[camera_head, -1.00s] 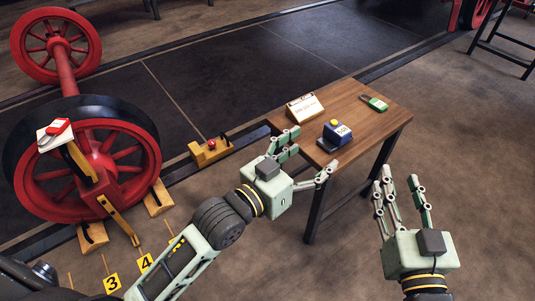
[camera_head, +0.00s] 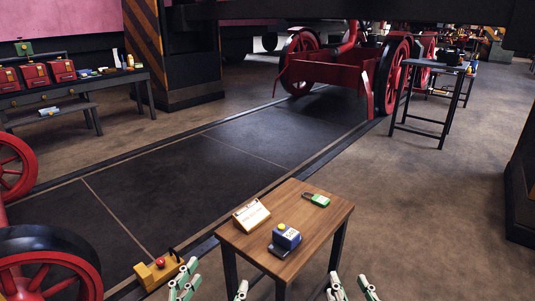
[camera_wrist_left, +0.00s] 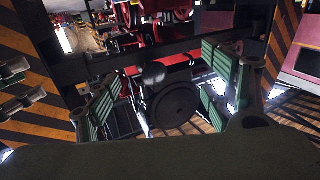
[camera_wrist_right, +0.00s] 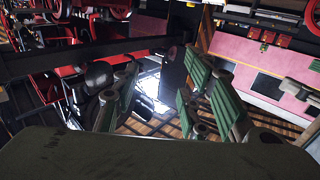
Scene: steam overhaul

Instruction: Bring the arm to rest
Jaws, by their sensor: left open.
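My left gripper (camera_head: 213,280) shows only its fingertips at the bottom edge of the head view, left of the small wooden table's near side. Its fingers are spread and empty; in the left wrist view (camera_wrist_left: 163,85) the green finger pads stand wide apart. My right gripper (camera_head: 351,286) shows its fingertips at the bottom edge, right of the table. Its fingers are apart, and in the right wrist view (camera_wrist_right: 162,95) nothing is between them. Both arms behind the fingers are out of the head view.
A yellow chock with a red knob (camera_head: 158,272) and red wheels are at left.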

